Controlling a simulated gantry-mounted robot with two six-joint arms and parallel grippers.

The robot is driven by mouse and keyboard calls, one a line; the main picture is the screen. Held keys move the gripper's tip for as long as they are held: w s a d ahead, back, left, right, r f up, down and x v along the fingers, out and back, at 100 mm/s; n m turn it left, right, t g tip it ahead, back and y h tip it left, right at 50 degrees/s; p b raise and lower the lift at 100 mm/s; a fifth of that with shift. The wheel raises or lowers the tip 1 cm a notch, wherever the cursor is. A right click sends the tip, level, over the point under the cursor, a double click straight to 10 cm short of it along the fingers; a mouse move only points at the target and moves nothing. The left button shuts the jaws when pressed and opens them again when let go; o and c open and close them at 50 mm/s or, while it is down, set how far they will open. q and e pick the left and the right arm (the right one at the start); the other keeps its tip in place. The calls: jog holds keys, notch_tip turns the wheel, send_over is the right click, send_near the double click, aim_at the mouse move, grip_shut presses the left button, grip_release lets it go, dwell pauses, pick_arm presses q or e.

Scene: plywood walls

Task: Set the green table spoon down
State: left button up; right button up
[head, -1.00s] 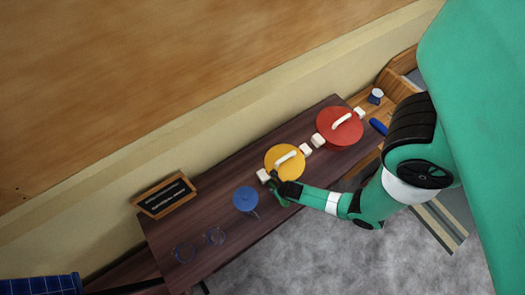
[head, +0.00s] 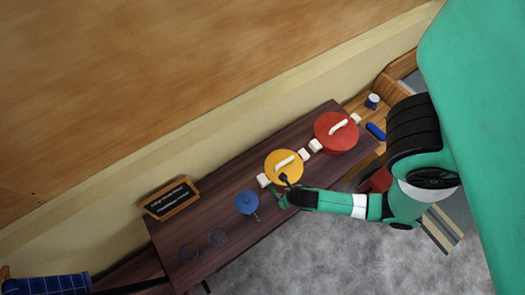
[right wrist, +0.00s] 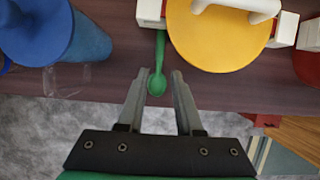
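The green spoon (right wrist: 158,82) lies on the dark wooden table (right wrist: 110,83) near its front edge, beside the yellow-lidded pot (right wrist: 215,40). Its bowl is toward me, and its handle runs away along the pot's white side handle. My right gripper (right wrist: 158,75) is open, with its fingertips on either side of the spoon bowl and a visible gap on both sides. In the head view my right gripper (head: 284,190) is over the table in front of the yellow pot (head: 284,166); I cannot clearly make out the spoon there. My left gripper is not in view.
A blue round-topped item (head: 247,202) stands left of the yellow pot, and a red-lidded pot (head: 336,131) stands right. Two blue-rimmed clear glasses (head: 218,238) are at the table's left end. A framed sign (head: 169,198) stands behind. Grey floor lies in front.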

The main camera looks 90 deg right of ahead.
dwell(0.3)
